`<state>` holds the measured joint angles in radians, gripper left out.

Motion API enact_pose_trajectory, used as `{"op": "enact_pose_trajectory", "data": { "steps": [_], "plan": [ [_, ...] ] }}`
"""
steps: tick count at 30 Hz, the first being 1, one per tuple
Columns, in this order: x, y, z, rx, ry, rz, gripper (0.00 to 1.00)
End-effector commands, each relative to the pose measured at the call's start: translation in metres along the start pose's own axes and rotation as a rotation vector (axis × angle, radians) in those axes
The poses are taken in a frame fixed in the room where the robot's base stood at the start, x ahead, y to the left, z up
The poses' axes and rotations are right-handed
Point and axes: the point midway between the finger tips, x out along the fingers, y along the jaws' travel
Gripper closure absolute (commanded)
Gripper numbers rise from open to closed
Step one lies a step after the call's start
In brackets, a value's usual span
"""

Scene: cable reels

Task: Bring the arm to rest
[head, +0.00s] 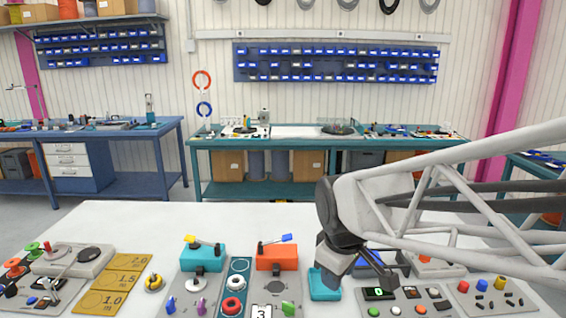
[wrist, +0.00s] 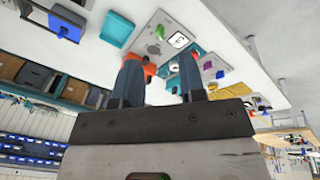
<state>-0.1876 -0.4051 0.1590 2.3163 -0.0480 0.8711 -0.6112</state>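My white lattice arm (head: 440,190) reaches in from the right in the head view, with a dark wrist joint at its left end. My gripper (head: 383,272) hangs above the right-centre part of the white table, over the control panels. In the wrist view my gripper (wrist: 160,62) shows two blue-grey fingers standing apart. I see nothing held between them; the orange block behind them appears to be on the table. The exact height of the fingertips above the panels is hard to tell.
The white table (head: 230,215) is bare along its back. A teal tray (head: 325,284), an orange lever box (head: 276,257), a teal lever box (head: 203,258) and a panel with a green display (head: 380,293) stand near my gripper. Yellow length plates (head: 125,278) lie left.

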Motion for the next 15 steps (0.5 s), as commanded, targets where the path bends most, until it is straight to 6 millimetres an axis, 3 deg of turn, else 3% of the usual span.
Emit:
{"op": "enact_pose_trajectory", "data": {
  "steps": [1, 9, 15],
  "plan": [
    [-0.005, -0.002, 0.016, 0.072, 0.003, 0.004, 0.63],
    [-0.019, -0.019, 0.089, 0.467, 0.012, 0.016, 0.63],
    [-0.022, -0.035, 0.129, 0.709, 0.018, 0.02, 0.63]
  ]
}}
